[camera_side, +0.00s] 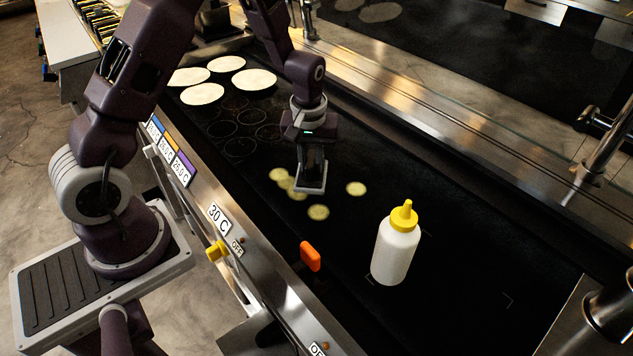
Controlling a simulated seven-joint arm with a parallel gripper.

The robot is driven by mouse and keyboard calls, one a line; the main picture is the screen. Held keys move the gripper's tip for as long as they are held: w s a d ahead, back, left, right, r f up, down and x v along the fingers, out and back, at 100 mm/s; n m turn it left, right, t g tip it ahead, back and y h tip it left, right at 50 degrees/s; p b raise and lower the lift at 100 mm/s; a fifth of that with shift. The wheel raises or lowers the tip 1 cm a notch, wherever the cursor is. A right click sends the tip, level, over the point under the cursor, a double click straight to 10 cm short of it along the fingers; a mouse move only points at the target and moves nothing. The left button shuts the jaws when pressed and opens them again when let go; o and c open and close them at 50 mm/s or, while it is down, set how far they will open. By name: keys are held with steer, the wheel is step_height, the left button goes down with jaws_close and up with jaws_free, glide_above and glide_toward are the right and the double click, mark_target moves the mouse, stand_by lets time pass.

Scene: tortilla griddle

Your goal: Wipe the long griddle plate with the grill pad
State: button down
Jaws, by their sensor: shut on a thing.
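The long black griddle plate (350,240) runs from upper left to lower right. My gripper (311,170) points down over its middle and is shut on the grill pad (311,187), a flat piece with a pale edge. The pad is at or just above the plate; I cannot tell if it touches. The fingertips are partly hidden by the pad's holder.
A white bottle with a yellow cap (396,249) stands on the plate to the right. Several pale tortillas (202,94) lie at the far left end, near dark ring marks (240,148).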

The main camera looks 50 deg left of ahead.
mark_target(309, 160)
steer(key=shift+s+f, duration=0.15)
steer(key=shift+s, duration=0.25)
steer(key=shift+s+d, duration=0.1)
steer(key=shift+d, duration=0.15)
steer(key=shift+s+a, duration=0.1)
steer(key=shift+a, duration=0.1)
steer(key=shift+s+d, duration=0.1)
steer(key=shift+d, duration=0.15)
steer(key=c, duration=1.5)
jaws_free()
steer(key=shift+c, duration=0.2)
jaws_close()
steer(key=shift+r, duration=2.65)
steer(key=shift+w, duration=0.2)
